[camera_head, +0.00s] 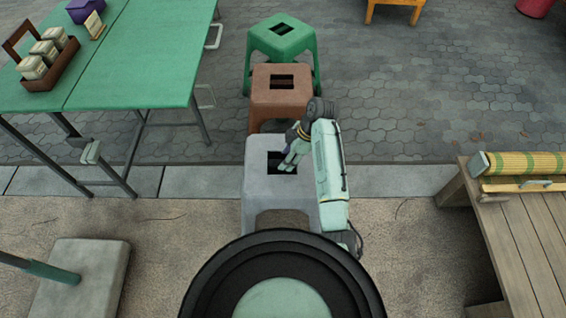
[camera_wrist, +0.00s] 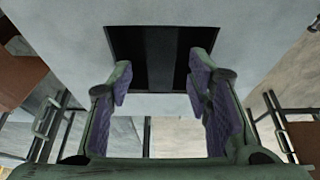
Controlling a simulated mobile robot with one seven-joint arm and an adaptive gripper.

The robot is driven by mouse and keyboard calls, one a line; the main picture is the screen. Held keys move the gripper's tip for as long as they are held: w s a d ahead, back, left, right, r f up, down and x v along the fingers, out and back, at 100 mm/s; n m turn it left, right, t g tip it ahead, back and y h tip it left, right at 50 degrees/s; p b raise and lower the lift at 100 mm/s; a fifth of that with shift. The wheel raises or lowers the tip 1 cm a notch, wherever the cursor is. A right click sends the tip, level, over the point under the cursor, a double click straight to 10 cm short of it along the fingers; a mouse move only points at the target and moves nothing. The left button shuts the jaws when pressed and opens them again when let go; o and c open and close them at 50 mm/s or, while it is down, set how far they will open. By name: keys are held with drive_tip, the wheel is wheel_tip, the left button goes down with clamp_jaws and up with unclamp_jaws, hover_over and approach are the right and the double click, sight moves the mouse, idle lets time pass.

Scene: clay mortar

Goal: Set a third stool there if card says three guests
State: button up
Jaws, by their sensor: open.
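Three stools stand in a line away from me in the head view: a grey stool (camera_head: 257,205) nearest, a brown stool (camera_head: 268,98) behind it and a green stool (camera_head: 265,42) farthest. Each seat has a rectangular hole. My gripper (camera_head: 288,163) is at the hole of the grey stool. In the wrist view my gripper (camera_wrist: 161,75) is open, its purple-padded fingers apart across the dark hole in the pale grey seat (camera_wrist: 250,35). Whether the fingertips enter the hole is unclear. A small card (camera_head: 95,25) stands on the green table; its writing is too small to read.
The green folding table (camera_head: 135,65) at the left bears a brown caddy of containers (camera_head: 45,58) and a purple box (camera_head: 84,9). A wooden platform (camera_head: 525,225) with a rolled mat (camera_head: 525,163) stands at the right. Paving (camera_head: 420,100) right of the stools is clear.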

drive_tip(key=b+v, duration=0.1)
drive_tip(key=v, duration=0.6)
drive_tip(key=shift+r, duration=0.35)
